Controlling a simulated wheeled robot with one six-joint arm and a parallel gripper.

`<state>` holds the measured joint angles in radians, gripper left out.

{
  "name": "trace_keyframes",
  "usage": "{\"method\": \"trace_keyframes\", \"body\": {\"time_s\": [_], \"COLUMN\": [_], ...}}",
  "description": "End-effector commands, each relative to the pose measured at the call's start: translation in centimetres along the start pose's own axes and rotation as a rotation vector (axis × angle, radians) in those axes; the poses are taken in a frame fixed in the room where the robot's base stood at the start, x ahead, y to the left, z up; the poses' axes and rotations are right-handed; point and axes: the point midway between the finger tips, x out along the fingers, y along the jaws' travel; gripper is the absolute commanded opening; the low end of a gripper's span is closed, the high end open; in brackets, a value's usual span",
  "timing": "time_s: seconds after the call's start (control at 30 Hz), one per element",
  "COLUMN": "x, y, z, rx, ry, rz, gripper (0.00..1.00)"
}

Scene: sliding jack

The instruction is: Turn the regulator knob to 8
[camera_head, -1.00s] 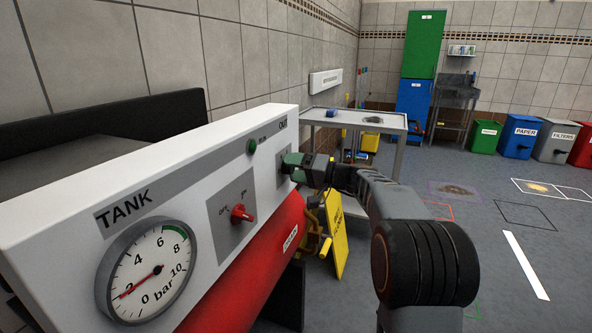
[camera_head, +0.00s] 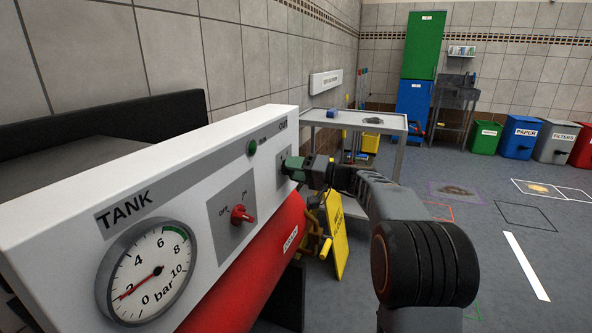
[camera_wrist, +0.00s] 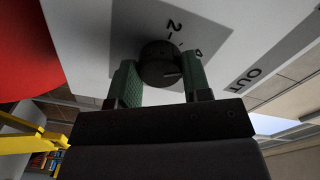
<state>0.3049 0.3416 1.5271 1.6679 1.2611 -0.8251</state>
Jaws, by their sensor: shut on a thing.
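The regulator knob (camera_wrist: 159,64) is a dark round knob on the pale panel, below the OUT label, seen in the wrist view. A "2" and part of another mark show beside it; the rest of the scale is hidden or out of frame. My gripper (camera_wrist: 160,80) is shut on the knob, with a green finger on each side. In the head view my gripper (camera_head: 294,165) reaches the right end of the white panel (camera_head: 120,190), and the knob is mostly hidden there. The TANK gauge (camera_head: 150,273) has its red needle near 2.
A red switch (camera_head: 241,214) and a green lamp (camera_head: 252,147) sit on the panel left of my gripper. A red tank (camera_head: 270,262) lies below the panel. A yellow sign (camera_head: 335,235) stands near my arm. A grey table (camera_head: 350,120) stands behind.

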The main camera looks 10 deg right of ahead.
Motion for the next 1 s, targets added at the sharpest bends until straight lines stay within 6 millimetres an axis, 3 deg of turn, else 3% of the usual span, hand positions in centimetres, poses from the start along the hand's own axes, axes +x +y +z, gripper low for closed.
{"method": "trace_keyframes", "body": {"time_s": [0.27,1.0], "x": [0.05,0.11], "y": [-0.27,-0.60], "z": [-0.16,-0.33], "rx": [0.132,0.827], "ry": [0.001,0.000], "rz": [-0.002,-0.002], "gripper": [0.21,0.21]}}
